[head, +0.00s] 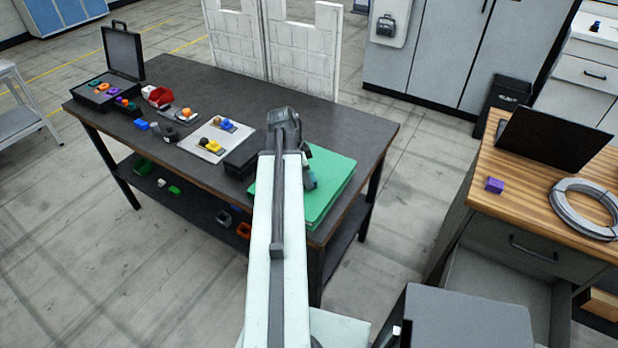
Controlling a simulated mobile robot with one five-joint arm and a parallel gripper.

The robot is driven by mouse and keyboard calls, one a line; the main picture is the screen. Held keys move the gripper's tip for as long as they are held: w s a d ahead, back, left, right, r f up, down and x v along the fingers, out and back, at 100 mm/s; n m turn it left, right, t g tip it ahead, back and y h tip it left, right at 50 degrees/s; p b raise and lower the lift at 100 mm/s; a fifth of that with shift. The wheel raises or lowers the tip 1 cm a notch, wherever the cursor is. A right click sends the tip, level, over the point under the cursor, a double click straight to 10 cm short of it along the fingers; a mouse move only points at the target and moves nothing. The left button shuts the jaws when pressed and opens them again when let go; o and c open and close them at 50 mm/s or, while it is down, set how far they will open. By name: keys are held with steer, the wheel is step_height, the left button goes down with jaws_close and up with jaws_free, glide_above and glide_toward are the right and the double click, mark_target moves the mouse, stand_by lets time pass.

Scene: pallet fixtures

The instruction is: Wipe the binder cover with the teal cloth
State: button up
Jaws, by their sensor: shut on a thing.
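The green binder (333,188) lies flat on the near right end of the dark table, its left part hidden behind my arm. My gripper (309,182) points down over the binder, mostly hidden by my own arm link. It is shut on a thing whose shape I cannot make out. The teal cloth does not show clearly anywhere; it is likely the thing held, under the gripper and behind my arm. I cannot tell whether it touches the cover.
The table (352,122) also carries a black open case (123,52), a red bin (158,95), a light plate with small parts (212,142) and a black box (241,160) left of my arm. A wooden-topped bench (510,215) with a laptop (553,139) stands right.

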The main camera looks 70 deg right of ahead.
mark_target(322, 185)
steer(key=shift+w+d, duration=0.3)
steer(key=shift+w, duration=0.7)
steer(key=shift+w+d, duration=0.25)
steer(key=shift+w, duration=0.7)
steer(key=shift+s+d, duration=0.3)
steer(key=shift+d, duration=0.55)
steer(key=shift+s+a, duration=0.3)
steer(key=shift+s, duration=0.7)
steer(key=shift+s+a, duration=0.25)
steer(key=shift+s, duration=0.75)
steer(key=shift+s, duration=0.1)
steer(key=shift+s+a+f, duration=0.1)
steer(key=shift+s+a, duration=0.2)
steer(key=shift+s, duration=0.6)
steer(key=shift+s+a, duration=0.25)
steer(key=shift+s, duration=0.65)
step_height(322, 185, up, 6)
steer(key=p, duration=0.6)
steer(key=shift+d, duration=0.1)
